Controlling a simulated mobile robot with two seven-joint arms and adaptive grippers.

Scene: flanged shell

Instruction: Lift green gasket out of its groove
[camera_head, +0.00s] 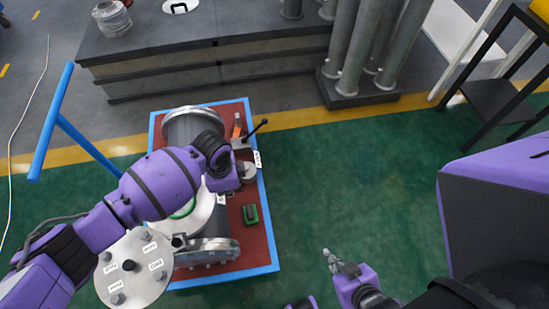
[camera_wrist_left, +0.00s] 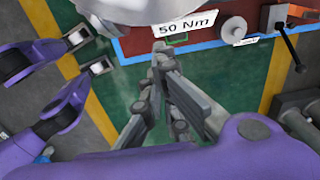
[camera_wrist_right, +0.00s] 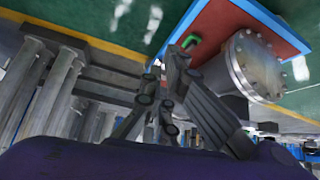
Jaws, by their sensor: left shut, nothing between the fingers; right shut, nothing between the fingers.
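The green gasket (camera_head: 184,209) shows as a short green arc on the pale round face of the flanged shell (camera_head: 214,248). My left forearm covers most of that face, so I cannot tell how the gasket sits in its groove. The shell lies on a red-brown board with a blue rim (camera_head: 258,263). My left gripper (camera_wrist_left: 157,62) is shut and empty, beside the shell and near a "50 Nm" label (camera_wrist_left: 187,25). My right gripper (camera_head: 332,260) is shut and empty over the green floor, right of the board; it also shows in the right wrist view (camera_wrist_right: 165,72).
A pale disc with bolts and labels (camera_head: 131,267) is at the lower left. A small green-and-black item (camera_head: 250,214), a round grey knob (camera_head: 249,172) and a black-handled lever (camera_head: 254,131) are on the board's right side. The floor (camera_head: 340,180) to the right is clear.

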